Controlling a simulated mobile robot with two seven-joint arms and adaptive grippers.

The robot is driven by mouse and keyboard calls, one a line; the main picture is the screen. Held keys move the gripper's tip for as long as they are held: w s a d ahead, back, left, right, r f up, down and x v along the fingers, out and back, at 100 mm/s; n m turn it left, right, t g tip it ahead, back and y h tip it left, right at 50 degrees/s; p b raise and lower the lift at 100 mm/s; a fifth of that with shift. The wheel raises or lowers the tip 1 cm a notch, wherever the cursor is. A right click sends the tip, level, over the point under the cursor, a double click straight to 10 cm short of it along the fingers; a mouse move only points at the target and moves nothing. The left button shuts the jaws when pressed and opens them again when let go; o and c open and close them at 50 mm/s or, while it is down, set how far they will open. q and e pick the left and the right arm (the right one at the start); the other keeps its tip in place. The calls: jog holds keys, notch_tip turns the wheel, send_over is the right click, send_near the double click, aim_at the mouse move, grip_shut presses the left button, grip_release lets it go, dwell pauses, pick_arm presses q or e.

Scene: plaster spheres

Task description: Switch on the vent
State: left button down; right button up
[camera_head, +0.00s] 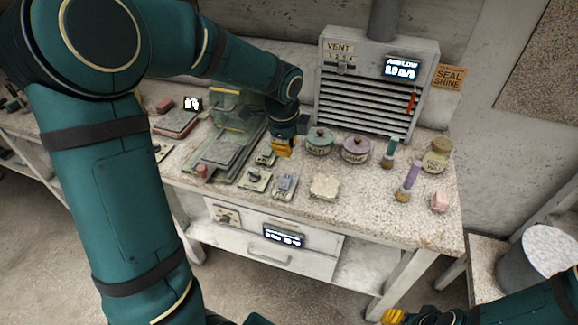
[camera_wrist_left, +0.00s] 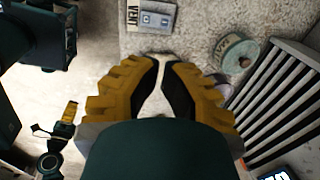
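The grey vent unit (camera_head: 363,98) stands at the back of the table, with a VENT label, a small slider and a lit airflow display (camera_head: 402,68) that seems to read 0.0 m/s. A red ribbon hangs on its slats. A small plate labelled VENT (camera_wrist_left: 150,15) with a grey-blue switch lies on the table; in the head view it seems to be the bluish plate (camera_head: 285,186). My left gripper (camera_head: 283,150) points down above the table, behind that plate, apart from it. Its yellow fingers (camera_wrist_left: 162,68) nearly meet at the tips, with nothing between them. My right gripper (camera_head: 393,315) is partly cut off.
A green jar (camera_head: 318,142) and a purple jar (camera_head: 355,149) stand right of my left gripper. Other switch plates (camera_head: 258,179) lie left of the bluish plate. A pale block (camera_head: 324,186) lies to its right. Brushes and a glass jar (camera_head: 436,156) stand farther right.

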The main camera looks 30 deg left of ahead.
aim_at(290, 179)
pick_arm(q)
jog(key=f+b, duration=0.1)
jog(key=f, duration=0.3)
jog(key=w+f+b, duration=0.1)
jog(key=f, duration=0.4)
jog(key=w+f+b, duration=0.1)
jog(key=f, duration=0.3)
jog(key=shift+w+a+f+b, duration=0.2)
jog(key=shift+a+f+b, duration=0.05)
jog(key=shift+b, duration=0.05)
jog(key=g+p, duration=0.1)
jog(key=p, duration=0.1)
jog(key=g+p, duration=0.1)
jog(key=p, duration=0.2)
jog(key=shift+w+a+f, duration=0.1)
jog(key=shift+w+f, duration=0.05)
jog(key=shift+f, duration=0.1)
jog(key=shift+f+g+h+p, duration=0.3)
jog(key=shift+g+p, duration=0.3)
jog(key=shift+p, duration=0.15)
jog(key=shift+f, duration=0.15)
